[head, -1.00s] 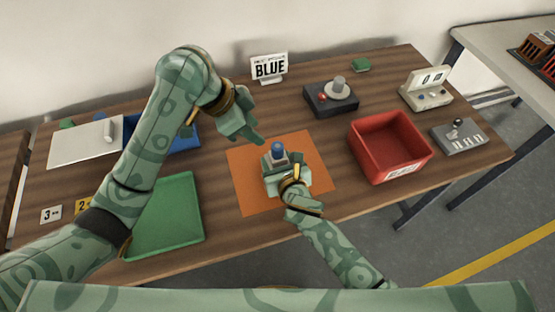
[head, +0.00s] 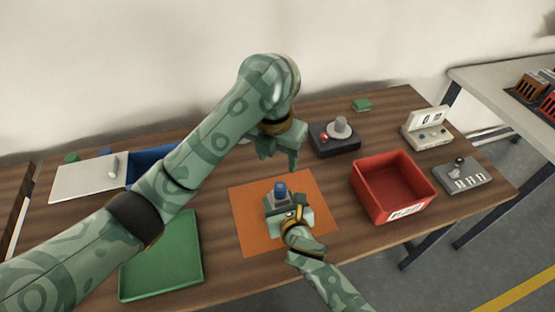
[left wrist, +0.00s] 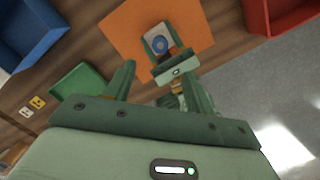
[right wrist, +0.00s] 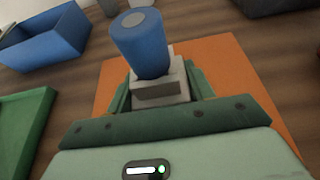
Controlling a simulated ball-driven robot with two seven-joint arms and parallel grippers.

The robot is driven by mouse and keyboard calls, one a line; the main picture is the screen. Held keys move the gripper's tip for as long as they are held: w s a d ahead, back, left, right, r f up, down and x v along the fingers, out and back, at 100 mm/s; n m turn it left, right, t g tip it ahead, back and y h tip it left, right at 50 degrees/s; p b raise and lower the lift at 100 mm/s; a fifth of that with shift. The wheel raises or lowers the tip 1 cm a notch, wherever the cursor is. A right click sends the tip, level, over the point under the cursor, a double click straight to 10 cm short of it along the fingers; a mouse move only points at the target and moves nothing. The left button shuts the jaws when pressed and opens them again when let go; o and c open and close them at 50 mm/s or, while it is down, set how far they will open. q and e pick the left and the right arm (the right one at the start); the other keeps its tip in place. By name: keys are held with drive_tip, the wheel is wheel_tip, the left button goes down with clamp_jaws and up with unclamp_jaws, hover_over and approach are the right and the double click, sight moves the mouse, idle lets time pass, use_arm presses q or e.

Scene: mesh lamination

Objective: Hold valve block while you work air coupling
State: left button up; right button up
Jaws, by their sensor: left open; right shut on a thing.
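The valve block (right wrist: 160,88) is a pale grey block on the orange mat (head: 244,222). The air coupling (right wrist: 140,42) is a blue cylinder standing upright on it; it also shows in the head view (head: 280,189) and from above in the left wrist view (left wrist: 159,43). My right gripper (head: 285,207) is shut on the valve block from the near side, its fingers on both sides of the block. My left gripper (head: 279,162) is open and empty, above and behind the coupling and apart from it. Its spread fingers show in the left wrist view (left wrist: 160,85).
A red bin (head: 432,196) stands right of the mat and a green tray (head: 165,260) left of it. A blue bin (head: 150,165) with a pale panel (head: 85,183) beside it lies at the back left.

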sight(280, 186)
use_arm(q)
drive_tip(key=f, duration=0.8)
drive_tip(key=w+f, duration=0.1)
drive_tip(key=f, duration=0.2)
drive_tip(key=shift+w+d+f, duration=0.1)
drive_tip(key=shift+d+f, duration=0.2)
drive_tip(key=shift+f, duration=0.1)
clamp_jaws()
drive_tip(key=shift+r, duration=0.1)
drive_tip(key=shift+r, duration=3.7)
use_arm(e)
drive_tip(key=o, duration=1.5)
drive_tip(key=shift+c, duration=0.2)
